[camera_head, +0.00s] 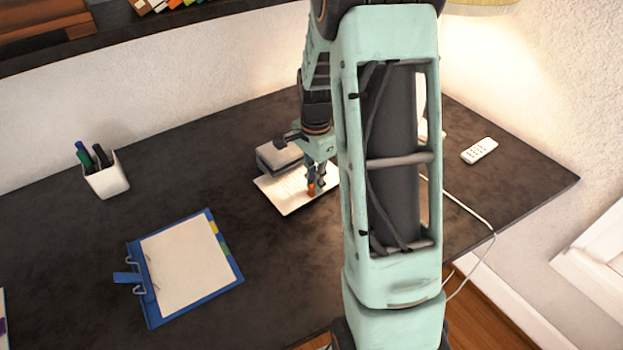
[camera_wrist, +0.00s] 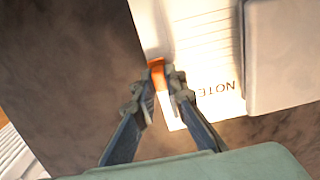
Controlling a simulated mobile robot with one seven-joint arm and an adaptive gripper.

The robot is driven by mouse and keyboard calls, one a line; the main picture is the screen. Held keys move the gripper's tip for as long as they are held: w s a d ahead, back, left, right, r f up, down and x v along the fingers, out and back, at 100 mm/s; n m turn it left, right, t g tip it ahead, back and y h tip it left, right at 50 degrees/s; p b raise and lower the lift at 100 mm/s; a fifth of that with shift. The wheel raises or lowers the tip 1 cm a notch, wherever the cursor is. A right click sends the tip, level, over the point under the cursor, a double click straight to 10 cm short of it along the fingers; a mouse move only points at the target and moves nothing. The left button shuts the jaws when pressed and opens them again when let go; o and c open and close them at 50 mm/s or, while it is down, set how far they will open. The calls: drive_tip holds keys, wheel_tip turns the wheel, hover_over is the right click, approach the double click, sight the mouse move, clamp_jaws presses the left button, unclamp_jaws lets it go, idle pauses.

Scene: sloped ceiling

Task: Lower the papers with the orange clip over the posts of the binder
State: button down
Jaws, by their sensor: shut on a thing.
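The papers (camera_head: 287,200) are a white lined sheet or stack on the dark desk near its middle. In the wrist view the papers (camera_wrist: 203,50) show lines and the printed word "NOTE". The orange clip (camera_wrist: 156,72) is at one edge of the papers, and my gripper (camera_wrist: 165,70) is shut on it. In the head view my gripper (camera_head: 316,182) is over the papers' right part, with the orange clip (camera_head: 311,189) at its tips. The blue binder (camera_head: 152,312) lies open at the lower left, with white sheets in it and its metal posts (camera_head: 142,277) at its left side.
A grey box-like object (camera_head: 278,157) lies beside the papers, also in the wrist view (camera_wrist: 285,55). A white pen cup (camera_head: 106,180) stands at the left, a white remote (camera_head: 480,150) at the right. A white cable (camera_head: 470,213) crosses the desk's right part. Desk between papers and binder is clear.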

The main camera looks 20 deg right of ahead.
drive_tip(key=shift+s+d, duration=0.2)
drive_tip(key=shift+s, duration=0.6)
drive_tip(key=shift+s+d, duration=0.2)
drive_tip(key=shift+s, duration=0.55)
drive_tip(key=shift+s+d, duration=0.2)
drive_tip(key=shift+s, duration=0.6)
drive_tip(key=c, duration=1.9)
unclamp_jaws()
drive_tip(key=shift+r, duration=0.1)
wheel_tip(320, 180, up, 12)
